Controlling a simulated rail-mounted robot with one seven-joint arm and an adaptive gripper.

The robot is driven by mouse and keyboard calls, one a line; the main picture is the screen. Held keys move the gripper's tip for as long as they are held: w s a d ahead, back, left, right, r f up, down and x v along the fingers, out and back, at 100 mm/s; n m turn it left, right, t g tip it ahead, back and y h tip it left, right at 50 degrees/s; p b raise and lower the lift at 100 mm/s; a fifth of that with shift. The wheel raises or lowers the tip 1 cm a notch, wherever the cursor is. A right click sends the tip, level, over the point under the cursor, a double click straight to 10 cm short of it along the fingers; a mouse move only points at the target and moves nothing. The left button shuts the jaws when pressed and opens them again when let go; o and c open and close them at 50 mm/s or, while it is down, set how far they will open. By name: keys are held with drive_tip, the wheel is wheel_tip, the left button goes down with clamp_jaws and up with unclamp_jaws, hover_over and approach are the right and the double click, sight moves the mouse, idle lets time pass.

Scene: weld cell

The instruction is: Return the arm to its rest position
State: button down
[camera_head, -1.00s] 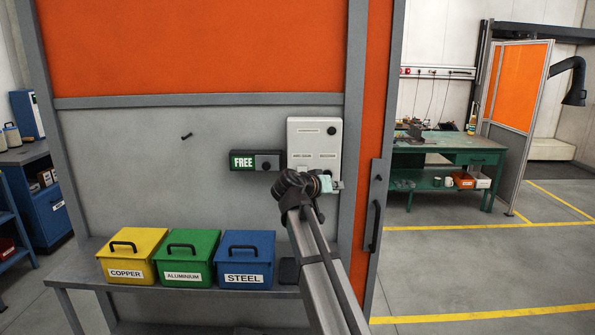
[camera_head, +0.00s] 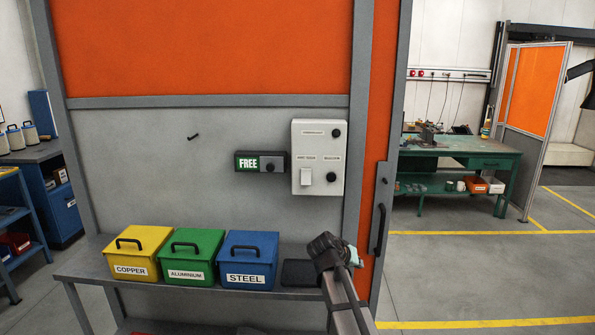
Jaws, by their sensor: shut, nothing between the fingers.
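My arm (camera_head: 345,300) rises from the bottom of the head view, right of centre, in front of the right end of the shelf. My gripper (camera_head: 354,256) is small at the arm's upper end, beside the door post. It is shut and empty, and is partly hidden by the wrist. It is below the control box and apart from it.
A white control box (camera_head: 308,181) and a FREE sign (camera_head: 247,163) are on the grey panel. Yellow copper (camera_head: 133,270), green aluminium (camera_head: 187,274) and blue steel (camera_head: 246,281) boxes stand on the shelf (camera_head: 84,265). A door handle (camera_head: 379,229) is right of my gripper. Floor at right is clear.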

drive_tip(key=s+f+n+g+y, duration=0.1)
drive_tip(key=s+f+g+y, duration=0.1)
drive_tip(key=s+f, duration=0.9)
drive_tip(key=s+f+n+g+y, duration=0.1)
drive_tip(key=s+f+g+y, duration=0.2)
drive_tip(key=s+f, duration=0.75)
drive_tip(key=s+f+g, duration=0.3)
drive_tip(key=s+f, duration=0.6)
drive_tip(key=s, duration=0.3)
drive_tip(key=s+a+f+g+y, duration=0.1)
drive_tip(key=s+f+g, duration=0.1)
drive_tip(key=s+f, duration=0.7)
drive_tip(key=s+a+f+g+y, duration=0.1)
drive_tip(key=s+f+g, duration=0.2)
drive_tip(key=s+f, duration=0.6)
drive_tip(key=s, duration=0.7)
drive_tip(key=shift+f+g, duration=0.3)
drive_tip(key=shift+f, duration=0.05)
drive_tip(key=shift+s, duration=0.1)
